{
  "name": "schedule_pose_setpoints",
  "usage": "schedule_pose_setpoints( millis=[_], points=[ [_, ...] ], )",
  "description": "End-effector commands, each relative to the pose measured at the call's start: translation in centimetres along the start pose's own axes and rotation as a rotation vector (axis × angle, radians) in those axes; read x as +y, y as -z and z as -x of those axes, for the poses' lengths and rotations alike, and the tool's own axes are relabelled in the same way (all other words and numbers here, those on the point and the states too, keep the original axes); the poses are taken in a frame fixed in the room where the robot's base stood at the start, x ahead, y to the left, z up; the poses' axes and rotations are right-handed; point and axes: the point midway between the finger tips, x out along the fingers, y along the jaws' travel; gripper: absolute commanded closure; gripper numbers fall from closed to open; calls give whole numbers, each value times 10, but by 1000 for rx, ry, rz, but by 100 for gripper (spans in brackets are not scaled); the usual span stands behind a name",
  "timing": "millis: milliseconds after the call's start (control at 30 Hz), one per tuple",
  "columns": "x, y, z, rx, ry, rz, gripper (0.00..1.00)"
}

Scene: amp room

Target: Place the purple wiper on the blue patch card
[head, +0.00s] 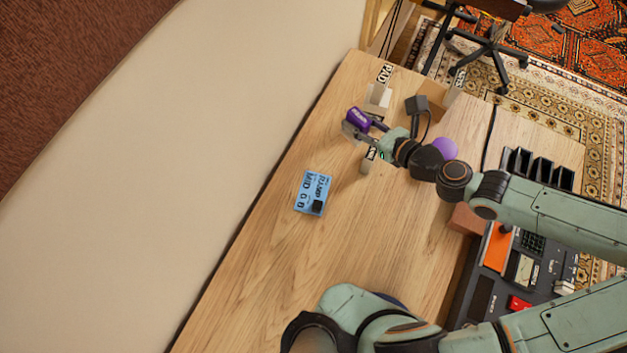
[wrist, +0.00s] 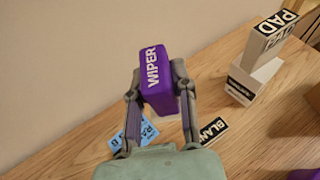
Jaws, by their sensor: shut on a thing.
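The purple wiper (head: 358,117) is a small block held between the fingers of my gripper (head: 362,128), above the far part of the wooden table. In the wrist view the wiper (wrist: 154,82) carries white lettering and sits between both fingertips of my gripper (wrist: 160,88). The blue patch card (head: 313,192) lies flat on the table, nearer and to the left of my gripper in the head view. In the wrist view the card (wrist: 146,134) is partly hidden behind the left finger and the gripper body.
A white block labelled PAD (head: 379,95) stands at the back of the table (head: 335,245). A block labelled BLANK (wrist: 212,130) is near my gripper. A purple ball (head: 445,148) and a black-and-orange device (head: 515,270) are at the right. The table around the card is clear.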

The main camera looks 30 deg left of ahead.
Motion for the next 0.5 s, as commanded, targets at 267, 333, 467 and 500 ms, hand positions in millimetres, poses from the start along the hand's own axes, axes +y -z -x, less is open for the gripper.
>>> schedule_pose_setpoints(
  millis=[267, 333, 467, 500],
  points=[
    [60, -30, -1, 1, -303, 129, 100],
    [70, -37, 1, 2, -359, 151, 100],
    [76, -26, -3, -1, -386, 153, 100],
    [76, -20, -6, 0, -386, 152, 100]
  ],
)
